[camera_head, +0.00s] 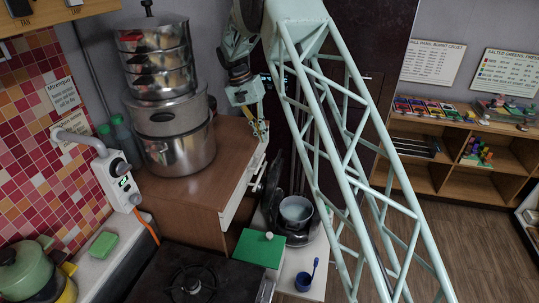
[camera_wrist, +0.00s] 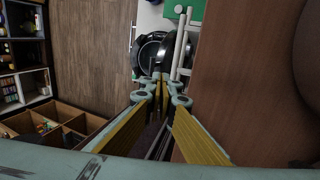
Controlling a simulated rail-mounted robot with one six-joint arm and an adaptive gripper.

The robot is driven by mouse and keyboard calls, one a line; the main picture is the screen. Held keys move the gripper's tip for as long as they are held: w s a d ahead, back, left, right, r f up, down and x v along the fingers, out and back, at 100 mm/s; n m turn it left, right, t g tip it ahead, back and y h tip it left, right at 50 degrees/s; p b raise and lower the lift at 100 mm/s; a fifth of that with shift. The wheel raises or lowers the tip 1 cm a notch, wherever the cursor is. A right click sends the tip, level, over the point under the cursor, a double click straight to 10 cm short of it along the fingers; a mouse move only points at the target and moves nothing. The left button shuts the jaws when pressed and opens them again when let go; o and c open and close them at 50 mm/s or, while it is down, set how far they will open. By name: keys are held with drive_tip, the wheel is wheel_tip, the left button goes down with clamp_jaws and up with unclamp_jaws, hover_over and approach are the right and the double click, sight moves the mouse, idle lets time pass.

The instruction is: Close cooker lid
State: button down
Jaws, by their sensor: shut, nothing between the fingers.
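My gripper (camera_head: 260,131) is shut and empty beside the front edge of the brown cabinet top. In the wrist view my gripper (camera_wrist: 161,88) shows its yellow-padded fingers coming together at the tips. Below it in the head view stands what looks like the cooker, with a grey metal pot (camera_head: 296,210) in a dark body. A dark upright shape behind it, perhaps the raised cooker lid (camera_head: 272,172), is partly hidden by the cabinet and my arm. In the wrist view dark rounded parts (camera_wrist: 150,54) show beyond the fingertips; I cannot tell whether they touch.
A tall stack of metal pots (camera_head: 168,110) stands on the brown cabinet (camera_head: 200,205). A black stove (camera_head: 165,270) is in front. Shelves (camera_head: 425,178) stand right, beyond open floor.

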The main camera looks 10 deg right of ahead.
drive_tip(key=shift+f, duration=0.1)
drive_tip(key=p, duration=0.1)
hover_over(270, 170)
drive_tip(key=shift+w+f, duration=0.15)
drive_tip(key=shift+f, duration=2.15)
drive_tip(key=shift+w+f, duration=0.15)
drive_tip(key=shift+f, duration=2.15)
